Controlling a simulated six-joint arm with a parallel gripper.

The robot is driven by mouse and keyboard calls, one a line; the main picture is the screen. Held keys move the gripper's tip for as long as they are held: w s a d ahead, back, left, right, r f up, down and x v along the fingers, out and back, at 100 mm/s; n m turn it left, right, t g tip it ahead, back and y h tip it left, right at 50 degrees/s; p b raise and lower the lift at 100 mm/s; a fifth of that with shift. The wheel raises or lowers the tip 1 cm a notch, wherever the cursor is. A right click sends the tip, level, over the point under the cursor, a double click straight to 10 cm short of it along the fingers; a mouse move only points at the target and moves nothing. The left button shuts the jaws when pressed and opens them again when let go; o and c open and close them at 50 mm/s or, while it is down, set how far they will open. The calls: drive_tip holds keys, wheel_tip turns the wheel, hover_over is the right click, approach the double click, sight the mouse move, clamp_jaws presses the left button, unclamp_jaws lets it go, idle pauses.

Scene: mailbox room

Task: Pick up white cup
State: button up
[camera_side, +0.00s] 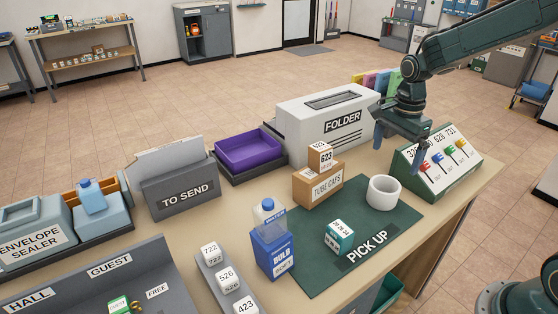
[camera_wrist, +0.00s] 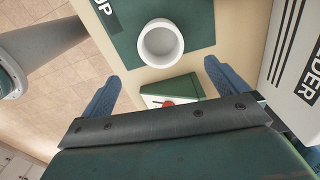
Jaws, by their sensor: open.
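The white cup (camera_side: 382,192) stands upright on the right part of the green PICK UP mat (camera_side: 318,277). In the wrist view the cup (camera_wrist: 161,43) shows from above, with its round opening empty. My gripper (camera_side: 400,140) is above and behind the cup in the side view, near the sloped switch panel, and apart from the cup. In the wrist view its two blue fingers are spread wide with nothing held, and the cup lies beyond the fingertips.
The sloped green panel with coloured switches (camera_side: 440,158) stands right of the cup. The FOLDER machine (camera_side: 325,122) is behind. Clear mat lies in front of the cup.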

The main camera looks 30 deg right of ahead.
approach(384, 190)
drive_tip(key=s+a+f, duration=0.2)
drive_tip(key=shift+a+f, duration=0.2)
drive_tip(key=shift+a, duration=0.1)
drive_tip(key=shift+w+f, duration=0.2)
drive_tip(key=shift+f, duration=2.4)
drive_tip(key=c, duration=1.1)
